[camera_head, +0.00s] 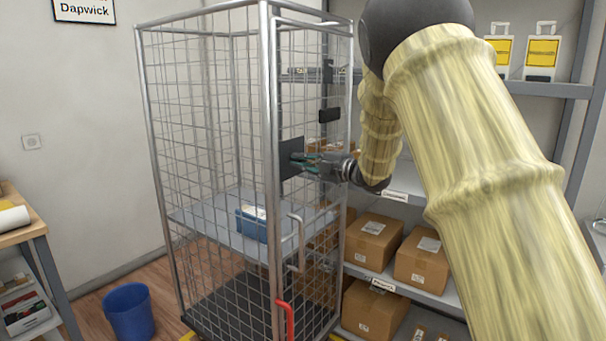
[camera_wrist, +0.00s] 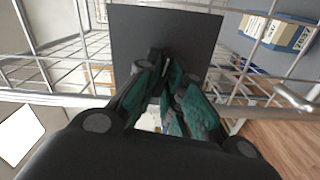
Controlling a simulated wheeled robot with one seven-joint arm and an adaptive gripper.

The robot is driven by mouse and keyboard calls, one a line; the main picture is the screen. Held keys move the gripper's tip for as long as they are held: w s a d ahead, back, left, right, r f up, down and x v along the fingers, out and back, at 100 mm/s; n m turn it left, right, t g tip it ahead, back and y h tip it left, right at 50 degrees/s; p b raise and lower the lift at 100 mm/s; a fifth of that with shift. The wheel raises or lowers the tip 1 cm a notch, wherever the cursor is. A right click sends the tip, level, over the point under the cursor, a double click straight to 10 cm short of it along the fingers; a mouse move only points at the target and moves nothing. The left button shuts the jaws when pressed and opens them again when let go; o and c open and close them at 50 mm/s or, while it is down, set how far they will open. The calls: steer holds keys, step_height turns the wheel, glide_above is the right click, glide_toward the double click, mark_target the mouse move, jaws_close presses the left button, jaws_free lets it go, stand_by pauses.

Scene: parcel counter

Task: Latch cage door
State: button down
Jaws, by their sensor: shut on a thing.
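The wire cage (camera_head: 268,200) stands upright on the floor. Its mesh door side (camera_head: 312,225) faces right, with a grey handle (camera_head: 298,245) and a red lever (camera_head: 286,320) low down. A dark latch plate (camera_head: 291,158) sits by the near corner post and fills the upper middle of the wrist view (camera_wrist: 195,25). My gripper (camera_head: 301,160) reaches it from the right, its green-padded fingers (camera_wrist: 167,65) closed together on a small latch part at the plate. The fingers mostly hide that part. I cannot tell whether the door sits flush.
A blue box (camera_head: 252,223) lies on the cage's grey shelf (camera_head: 203,222). Shelving with cardboard boxes (camera_head: 373,241) stands close behind and to the right. A blue bin (camera_head: 129,312) and a wooden table (camera_head: 22,232) are at left, with some bare floor between.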

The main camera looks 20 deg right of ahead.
steer(key=shift+f+n+b, duration=0.15)
steer(key=shift+n+b, duration=1.05)
steer(key=c, duration=1.5)
jaws_free()
steer(key=shift+c, duration=0.2)
steer(key=v, duration=1.2)
